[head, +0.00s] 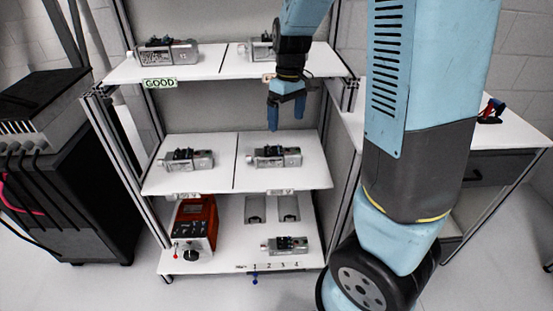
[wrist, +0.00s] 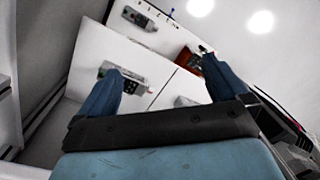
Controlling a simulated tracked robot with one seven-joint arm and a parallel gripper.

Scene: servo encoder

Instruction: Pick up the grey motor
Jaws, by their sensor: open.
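Several grey motors stand on a white shelf rack. In the head view, one is at the top left (head: 168,53) and one at the top right (head: 259,50), partly hidden by my arm. The middle shelf holds a left motor (head: 190,160) and a right motor (head: 275,157). Another motor (head: 286,245) lies on the bottom shelf. My gripper (head: 286,112) is open and empty, fingers pointing down, in front of the rack and above the middle-right motor. In the wrist view, a motor (wrist: 138,80) shows beside the left finger, partly hidden by it; another motor (wrist: 140,18) is farther up.
A red and grey device (head: 196,225) stands at the bottom left of the rack. The top shelf (head: 205,64) edge and the uprights are close to my gripper. A black cabinet (head: 75,200) is at left, a white table (head: 520,125) at right.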

